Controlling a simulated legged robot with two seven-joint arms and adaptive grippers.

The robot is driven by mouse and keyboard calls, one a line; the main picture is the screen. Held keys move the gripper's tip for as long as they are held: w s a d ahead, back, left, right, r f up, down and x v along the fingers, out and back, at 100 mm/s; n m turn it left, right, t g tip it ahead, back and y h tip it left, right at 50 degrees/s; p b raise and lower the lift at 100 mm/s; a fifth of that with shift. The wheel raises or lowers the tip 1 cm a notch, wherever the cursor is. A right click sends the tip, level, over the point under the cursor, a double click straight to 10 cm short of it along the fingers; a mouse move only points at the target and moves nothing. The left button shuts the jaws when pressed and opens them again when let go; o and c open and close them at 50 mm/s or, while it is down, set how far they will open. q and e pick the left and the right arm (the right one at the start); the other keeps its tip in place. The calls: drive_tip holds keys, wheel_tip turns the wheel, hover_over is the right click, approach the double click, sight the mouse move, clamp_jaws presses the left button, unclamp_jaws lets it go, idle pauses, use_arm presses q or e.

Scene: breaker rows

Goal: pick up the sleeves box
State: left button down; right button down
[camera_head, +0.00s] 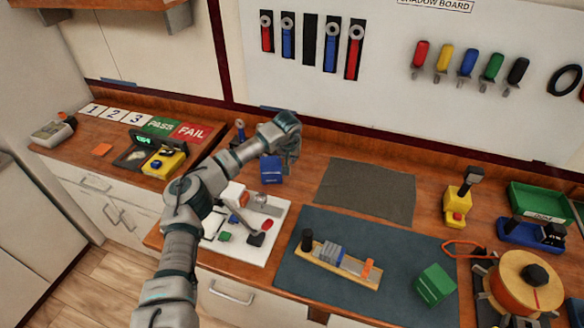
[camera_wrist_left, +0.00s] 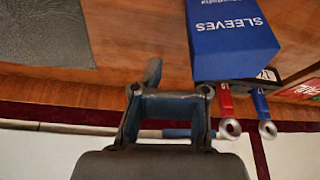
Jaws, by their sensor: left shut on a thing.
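The sleeves box (camera_head: 270,169) is a blue box at the back of the bench, left of the grey mat. In the left wrist view it is large at the upper right (camera_wrist_left: 235,38), with "SLEEVES" in white letters. My left gripper (camera_head: 288,165) is right beside the box and shut on it. In the left wrist view one finger of the gripper (camera_wrist_left: 165,82) shows left of the box. The other fingertip is hidden, so the contact does not show. I cannot tell if the box is off the bench. My right gripper is not in view.
Red and blue handled tools (camera_wrist_left: 228,110) stand close behind the box. A white tray (camera_head: 277,213) with small parts lies in front. A grey mat (camera_head: 367,190) is bare to the right. A yellow device (camera_head: 165,162) sits left.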

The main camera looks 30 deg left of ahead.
use_arm(q)
drive_tip(key=r, duration=0.5)
drive_tip(key=shift+d+r, duration=0.25)
drive_tip(key=shift+d, duration=0.05)
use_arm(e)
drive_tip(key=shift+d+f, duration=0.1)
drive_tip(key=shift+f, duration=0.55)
use_arm(q)
drive_tip(key=shift+c, duration=1.9)
unclamp_jaws()
drive_tip(key=shift+a, duration=0.25)
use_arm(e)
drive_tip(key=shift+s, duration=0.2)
use_arm(q)
drive_tip(key=shift+d, duration=0.1)
